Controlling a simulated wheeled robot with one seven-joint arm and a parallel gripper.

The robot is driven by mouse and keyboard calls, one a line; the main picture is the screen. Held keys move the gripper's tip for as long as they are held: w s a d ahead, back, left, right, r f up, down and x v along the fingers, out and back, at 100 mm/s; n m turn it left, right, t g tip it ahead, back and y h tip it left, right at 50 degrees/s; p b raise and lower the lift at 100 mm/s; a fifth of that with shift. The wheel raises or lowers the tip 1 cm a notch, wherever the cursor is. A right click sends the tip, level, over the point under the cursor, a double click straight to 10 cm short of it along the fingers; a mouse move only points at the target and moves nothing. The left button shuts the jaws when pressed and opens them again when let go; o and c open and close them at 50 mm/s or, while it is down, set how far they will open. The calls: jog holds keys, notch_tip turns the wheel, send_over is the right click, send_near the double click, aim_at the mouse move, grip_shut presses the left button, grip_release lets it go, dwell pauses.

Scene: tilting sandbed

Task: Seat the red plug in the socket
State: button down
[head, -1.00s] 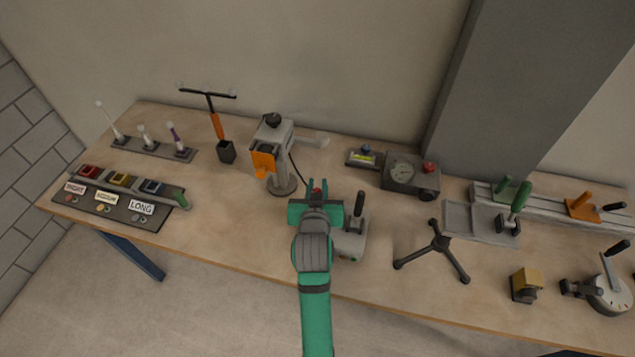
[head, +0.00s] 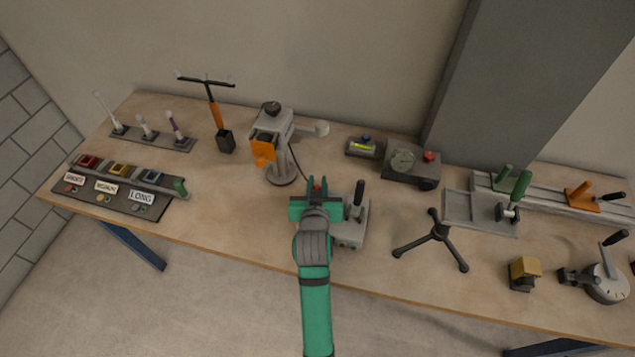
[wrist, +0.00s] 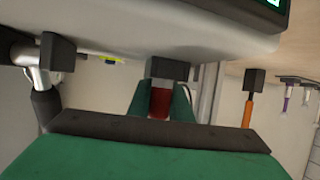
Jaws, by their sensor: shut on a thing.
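My gripper (head: 316,203) is at the near middle of the bench, at the left side of a grey device (head: 350,232) with a black handle. The red plug (head: 317,186) shows as a small red spot just beyond the gripper. In the wrist view, my two green fingers (wrist: 160,108) are shut on the red plug (wrist: 160,103). A dark block (wrist: 168,68) lies directly beyond the plug, by the pale underside of a large body. I cannot tell whether this block is the socket, or whether the plug touches or enters it.
A grey stand with an orange part (head: 263,152) is behind my gripper. A black three-legged piece (head: 437,238) lies to the right. Bare bench lies left of my gripper.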

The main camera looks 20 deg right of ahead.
jog(key=c, duration=1.5)
grip_release()
jog(key=shift+c, duration=0.2)
jog(key=v, duration=1.1)
